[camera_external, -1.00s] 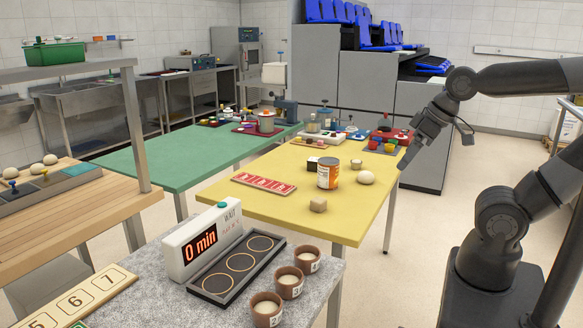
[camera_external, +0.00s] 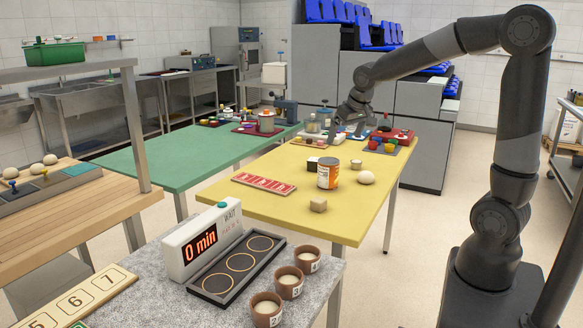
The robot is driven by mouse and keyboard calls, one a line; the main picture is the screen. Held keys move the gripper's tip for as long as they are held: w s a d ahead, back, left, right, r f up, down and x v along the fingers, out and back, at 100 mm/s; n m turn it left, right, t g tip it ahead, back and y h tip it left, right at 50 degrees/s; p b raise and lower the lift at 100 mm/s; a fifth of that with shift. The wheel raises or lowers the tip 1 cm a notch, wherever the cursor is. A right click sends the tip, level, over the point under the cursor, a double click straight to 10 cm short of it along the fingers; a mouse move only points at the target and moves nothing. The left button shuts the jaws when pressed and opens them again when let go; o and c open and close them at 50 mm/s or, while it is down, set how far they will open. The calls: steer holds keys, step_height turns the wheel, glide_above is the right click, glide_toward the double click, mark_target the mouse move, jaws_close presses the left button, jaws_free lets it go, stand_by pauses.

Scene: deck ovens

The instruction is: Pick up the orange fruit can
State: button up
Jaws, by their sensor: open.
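The orange fruit can (camera_external: 328,174) stands upright on the yellow table (camera_external: 290,215). It has a white and orange label and a metal top. My gripper (camera_external: 335,138) is over the far part of the yellow table, behind the can in the picture and apart from it. It points down and is open. Its fingertips are small and partly merge with the objects behind them.
Trays with small items (camera_external: 388,146) crowd the table's far end. The table's front is clear.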

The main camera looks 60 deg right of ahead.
mark_target(329, 160)
steer(key=w+d+f+m, duration=0.1)
steer(key=w+d+f, duration=0.2)
steer(key=d+f, duration=0.1)
steer(key=w+d+f, duration=0.3)
steer(key=d+f, duration=0.2)
steer(key=w+d+f+m, duration=0.1)
steer(key=w+d+f, duration=0.2)
steer(key=d+f, duration=0.1)
steer(key=shift+w+d+f+m+g, duration=0.25)
steer(key=shift+f+m+g, duration=0.05)
steer(key=shift+f+g, duration=0.1)
steer(key=shift+w+d+x, duration=0.1)
steer(key=shift+w+x, duration=0.1)
steer(key=shift+x, duration=1.1)
steer(key=shift+w+d+x, duration=0.1)
steer(key=shift+w+x, duration=0.05)
steer(key=shift+x, duration=1.15)
steer(key=shift+r, duration=0.2)
steer(key=c, duration=1.5)
